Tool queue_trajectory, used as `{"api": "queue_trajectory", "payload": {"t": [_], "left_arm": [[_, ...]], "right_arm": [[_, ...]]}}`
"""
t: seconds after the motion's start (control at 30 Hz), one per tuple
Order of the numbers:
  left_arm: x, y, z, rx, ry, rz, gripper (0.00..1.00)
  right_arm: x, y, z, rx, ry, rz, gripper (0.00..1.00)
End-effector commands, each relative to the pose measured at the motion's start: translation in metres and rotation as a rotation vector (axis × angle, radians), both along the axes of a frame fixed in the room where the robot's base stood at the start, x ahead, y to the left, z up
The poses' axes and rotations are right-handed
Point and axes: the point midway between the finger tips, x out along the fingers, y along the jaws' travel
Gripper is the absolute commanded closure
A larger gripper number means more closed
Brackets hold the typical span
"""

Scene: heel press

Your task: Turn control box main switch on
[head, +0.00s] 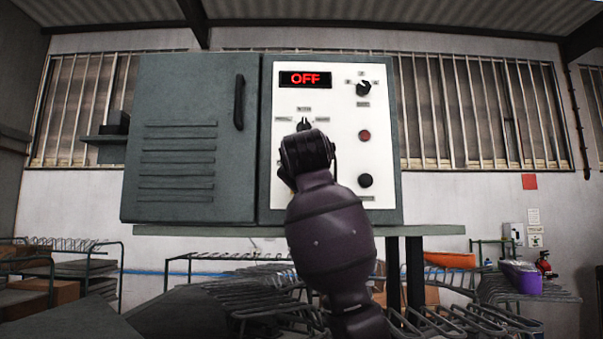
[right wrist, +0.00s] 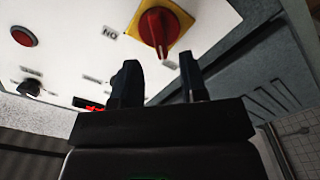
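The control box (head: 190,150) has a white panel (head: 345,100) whose display (head: 305,79) reads OFF in red. In the right wrist view the main switch, a red rotary handle (right wrist: 157,30) on a yellow plate (right wrist: 178,22), shows at the top, near an inverted ON label (right wrist: 110,32). My right gripper (right wrist: 160,82) is open and empty. Its two dark fingers are apart and appear below the switch in that view, not around the handle. My left gripper is not in view.
The panel also carries a black knob (head: 363,88), a red button (head: 364,135) and a black knob (head: 365,181). The box's grey door (head: 180,120) has a black handle (head: 239,102). Metal racks (head: 470,290) stand below and behind.

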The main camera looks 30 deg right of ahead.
Motion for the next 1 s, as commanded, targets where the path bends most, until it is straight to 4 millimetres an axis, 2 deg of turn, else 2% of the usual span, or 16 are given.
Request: {"api": "queue_trajectory", "payload": {"t": [0.1, 0.3, 0.5, 0.77, 1.0], "left_arm": [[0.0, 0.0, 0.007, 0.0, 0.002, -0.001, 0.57], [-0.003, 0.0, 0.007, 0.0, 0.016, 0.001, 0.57], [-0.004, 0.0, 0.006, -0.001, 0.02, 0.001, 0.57], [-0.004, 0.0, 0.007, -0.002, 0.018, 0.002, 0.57], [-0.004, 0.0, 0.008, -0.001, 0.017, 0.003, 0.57]], "right_arm": [[0.019, -0.009, 0.001, 0.002, 0.003, -0.001, 0.61], [0.04, -0.019, 0.001, 0.002, 0.001, 0.0, 0.61], [0.048, -0.023, 0.0, 0.001, 0.0, 0.001, 0.61], [0.048, -0.023, 0.0, 0.001, 0.0, 0.0, 0.61], [0.048, -0.023, 0.0, 0.001, 0.0, 0.0, 0.97]]}}
